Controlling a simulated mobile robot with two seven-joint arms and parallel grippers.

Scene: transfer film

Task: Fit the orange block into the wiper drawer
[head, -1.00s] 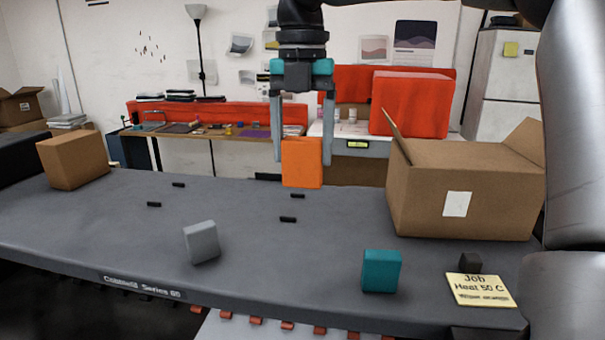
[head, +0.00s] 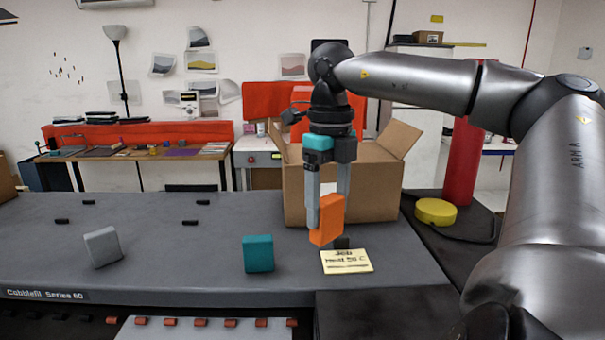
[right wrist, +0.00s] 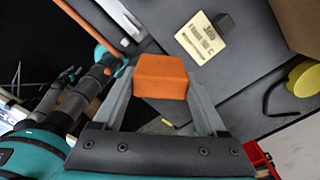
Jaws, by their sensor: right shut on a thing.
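My right gripper (head: 328,205) is shut on the orange block (head: 327,219), holding it above the table in front of the cardboard box. The right wrist view shows the orange block (right wrist: 161,80) between both fingers. In the head view, a pale tray-like part (head: 205,329) with several red-orange tabs shows at the bottom, under the table's front edge. I cannot tell whether it is the wiper drawer. My left gripper is outside the head view. A grey arm with a teal part (right wrist: 112,65) shows in the right wrist view, but its fingers are unclear.
On the grey table (head: 150,235) stand a grey block (head: 102,248) and a teal block (head: 258,254). A yellow note (head: 346,261) lies near the held block, with a small dark block (head: 341,242) behind it. An open cardboard box (head: 375,190) and yellow disc (head: 435,211) are further right.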

